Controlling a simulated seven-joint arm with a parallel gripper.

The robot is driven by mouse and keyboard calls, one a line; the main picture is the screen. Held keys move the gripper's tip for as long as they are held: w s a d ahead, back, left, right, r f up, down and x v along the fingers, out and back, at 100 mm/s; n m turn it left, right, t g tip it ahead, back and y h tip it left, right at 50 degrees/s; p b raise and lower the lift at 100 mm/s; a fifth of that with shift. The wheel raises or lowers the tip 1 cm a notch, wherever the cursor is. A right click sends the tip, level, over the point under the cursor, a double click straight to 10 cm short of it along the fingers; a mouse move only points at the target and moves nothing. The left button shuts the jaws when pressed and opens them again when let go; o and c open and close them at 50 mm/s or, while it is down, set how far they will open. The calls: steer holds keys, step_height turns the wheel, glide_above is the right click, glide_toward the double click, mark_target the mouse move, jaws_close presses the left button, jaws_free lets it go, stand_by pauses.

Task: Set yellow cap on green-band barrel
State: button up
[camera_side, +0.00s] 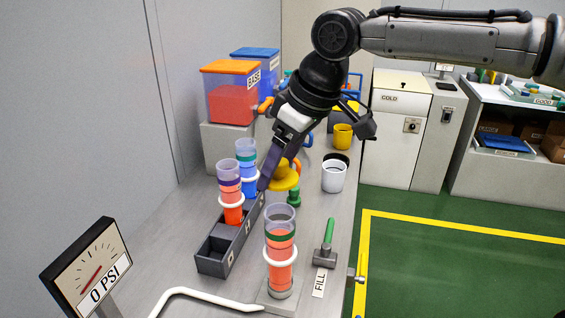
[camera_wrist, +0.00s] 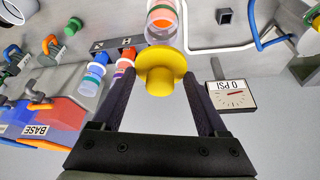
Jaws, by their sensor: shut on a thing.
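My gripper (camera_side: 277,174) is shut on the yellow cap (camera_side: 284,180), a flanged knob held between the two dark fingers. The cap also shows in the wrist view (camera_wrist: 160,72). The clear barrel with orange filling and a green band (camera_side: 281,247) stands upright in front, apart from the cap, with a white ring around it and its top open. In the wrist view a barrel (camera_wrist: 162,20) with orange filling lies just beyond the cap, partly hidden by it.
A dark rack (camera_side: 212,262) holds a red barrel (camera_side: 230,192) with a purple band and a blue barrel (camera_side: 247,172) with a dark green band. A white tube (camera_side: 205,296) and gauge (camera_side: 92,270) are in front.

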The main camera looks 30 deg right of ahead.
steer(key=shift+f, duration=2.6)
steer(key=shift+f, duration=0.95)
steer(key=o, duration=1.2)
steer(key=shift+o, duration=0.2)
